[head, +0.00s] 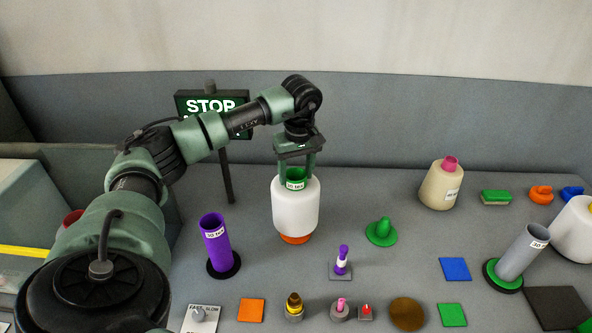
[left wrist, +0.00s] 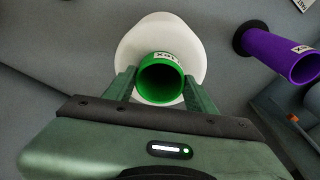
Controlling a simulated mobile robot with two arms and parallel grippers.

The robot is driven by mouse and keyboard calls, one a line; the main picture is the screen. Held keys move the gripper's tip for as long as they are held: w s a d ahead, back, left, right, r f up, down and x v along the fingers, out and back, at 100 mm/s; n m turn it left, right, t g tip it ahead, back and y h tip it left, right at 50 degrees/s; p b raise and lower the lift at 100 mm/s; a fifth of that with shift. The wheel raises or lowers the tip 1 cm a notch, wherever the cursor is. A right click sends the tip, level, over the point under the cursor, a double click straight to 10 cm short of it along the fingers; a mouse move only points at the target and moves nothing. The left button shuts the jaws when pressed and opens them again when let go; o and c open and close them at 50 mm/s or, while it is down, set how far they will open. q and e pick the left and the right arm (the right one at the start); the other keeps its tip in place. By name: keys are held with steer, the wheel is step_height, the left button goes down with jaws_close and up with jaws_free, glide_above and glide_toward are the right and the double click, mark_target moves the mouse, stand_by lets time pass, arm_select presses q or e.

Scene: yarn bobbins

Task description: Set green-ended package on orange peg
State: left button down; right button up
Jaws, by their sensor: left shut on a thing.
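The green-ended package is a white yarn bobbin (head: 296,208) with a green tube end (head: 295,174) and a small label, standing upright near the middle of the head view. My left gripper (head: 296,182) comes from above and is shut on the green end. In the left wrist view the open green tube (left wrist: 160,78) sits between my fingers, with the white yarn (left wrist: 158,32) behind it. The orange peg's base (head: 296,239) shows directly under the package. The peg's upright part is hidden, and I cannot tell whether the package rests fully on the base. My right gripper is not in view.
A purple tube on a black base (head: 216,242) stands close on the left, and a green peg (head: 381,232) on the right. A small purple-topped piece (head: 342,262) is in front. A cream bobbin (head: 441,185) and a leaning grey tube (head: 522,254) stand farther right.

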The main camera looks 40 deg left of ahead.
arm_select(q)
steer(key=shift+f+b, duration=1.2)
steer(key=shift+f, duration=1.1)
steer(key=c, duration=0.6)
jaws_free()
steer(key=shift+o, duration=0.9)
steer(key=shift+s, duration=0.1)
step_height(320, 180, up, 8)
steer(key=b, duration=0.2)
glide_above(296, 186)
steer(key=w, duration=0.2)
steer(key=shift+s+a+f, duration=0.1)
steer(key=shift+s+a, duration=0.1)
steer(key=shift+a, duration=0.25)
